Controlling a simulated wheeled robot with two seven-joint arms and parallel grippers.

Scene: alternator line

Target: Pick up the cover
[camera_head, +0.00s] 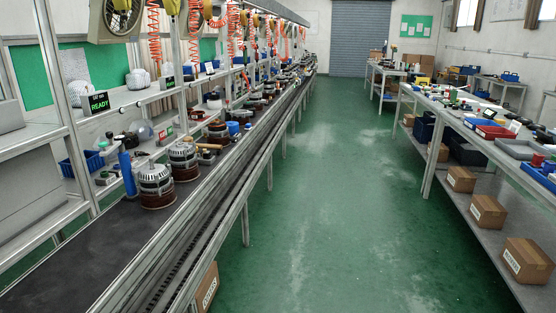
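I cannot tell for certain which thing is the cover. Silver alternator housings with dark red-brown bases stand on the left line; the nearest alternator (155,186) is upright, and a second alternator (184,160) stands just behind it. A pale rounded ribbed part (138,79) sits on the upper shelf. A clear rounded piece (142,130) lies on the lower shelf, partly among small dark parts. Neither of my grippers shows in the head view.
A long conveyor line (225,190) runs along the left. A blue upright tool (127,172) stands beside the nearest alternator. A READY sign (97,102) is on the shelf. The green aisle floor (330,200) is clear. A bench with trays (493,131) and cardboard boxes (527,259) lines the right.

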